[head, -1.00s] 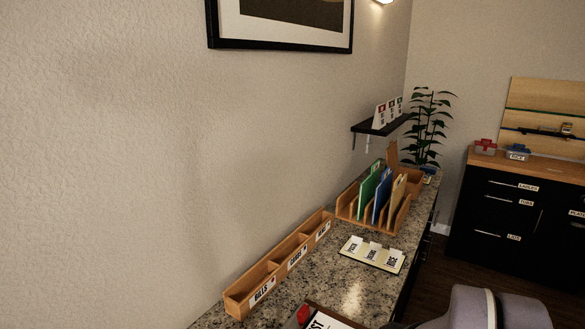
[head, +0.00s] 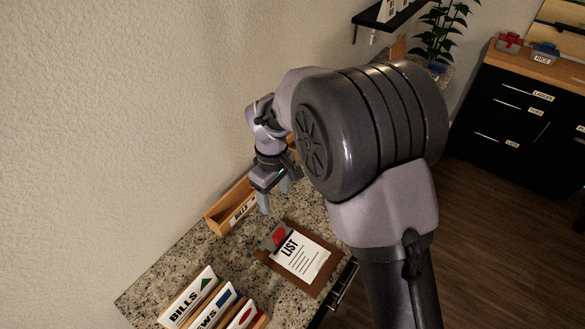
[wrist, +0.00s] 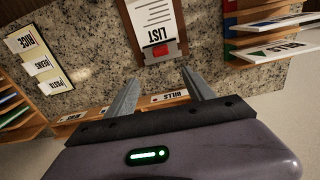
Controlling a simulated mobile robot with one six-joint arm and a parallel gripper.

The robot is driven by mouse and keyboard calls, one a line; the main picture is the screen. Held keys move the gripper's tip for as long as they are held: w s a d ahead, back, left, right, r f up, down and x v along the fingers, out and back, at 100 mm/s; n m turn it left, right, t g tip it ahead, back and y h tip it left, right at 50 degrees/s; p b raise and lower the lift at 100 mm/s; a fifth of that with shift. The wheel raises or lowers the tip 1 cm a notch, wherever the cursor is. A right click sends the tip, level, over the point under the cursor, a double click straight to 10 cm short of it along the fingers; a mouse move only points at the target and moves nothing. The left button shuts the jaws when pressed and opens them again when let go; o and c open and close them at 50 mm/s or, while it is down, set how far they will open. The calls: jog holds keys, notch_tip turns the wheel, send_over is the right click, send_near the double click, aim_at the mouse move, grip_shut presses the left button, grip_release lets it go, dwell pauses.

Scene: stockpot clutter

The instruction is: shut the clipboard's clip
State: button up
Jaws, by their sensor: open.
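The clipboard (head: 316,287) lies on the granite counter, a brown board with a white LIST sheet. Its clip (head: 279,236) has a red tab and sits at the end towards the wall. The wrist view shows the clipboard (wrist: 184,40) at the top, with the red-tabbed clip (wrist: 156,49) at its lower end. I cannot tell how far the clip is raised. My gripper (head: 274,199) is open and empty, above the counter on the wall side of the clipboard. In the wrist view its fingers (wrist: 160,80) point towards the clip, apart from it.
A wooden bin labelled BILLS (head: 228,209) stands along the wall, near my gripper. A sorter with labelled folders (head: 190,298) stands at the near left. In the wrist view, a card with PASTA, BEANS and RICE labels (wrist: 52,68) lies left of the clipboard.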

aim_at(278, 232)
jog(key=f+b, duration=0.1)
jog(key=f, duration=0.5)
jog(key=f+b, duration=0.1)
jog(key=f, duration=0.5)
jog(key=f+b, duration=0.1)
jog(key=f, duration=0.5)
jog(key=shift+s+a+f, duration=0.1)
jog(key=shift+a, duration=0.15)
jog(key=shift+b, duration=0.3)
grip_shut()
jog(key=f+b, duration=0.1)
jog(key=b, duration=0.2)
jog(key=shift+s+d+y, duration=0.1)
jog(key=shift+d+y, duration=0.05)
jog(key=shift+y, duration=0.25)
jog(key=shift+d+r+t+b, duration=0.15)
jog(key=shift+t+b, duration=0.15)
jog(key=shift+b, duration=0.25)
jog(key=shift+s+r+y, duration=0.1)
jog(key=shift+r+y, duration=0.15)
jog(key=shift+y, duration=0.15)
grip_release()
notch_tip(278, 232, up, 17)
jog(key=s+d+p, duration=0.1)
jog(key=d+p, duration=0.1)
jog(key=p, duration=0.2)
jog(key=shift+s+d, duration=0.25)
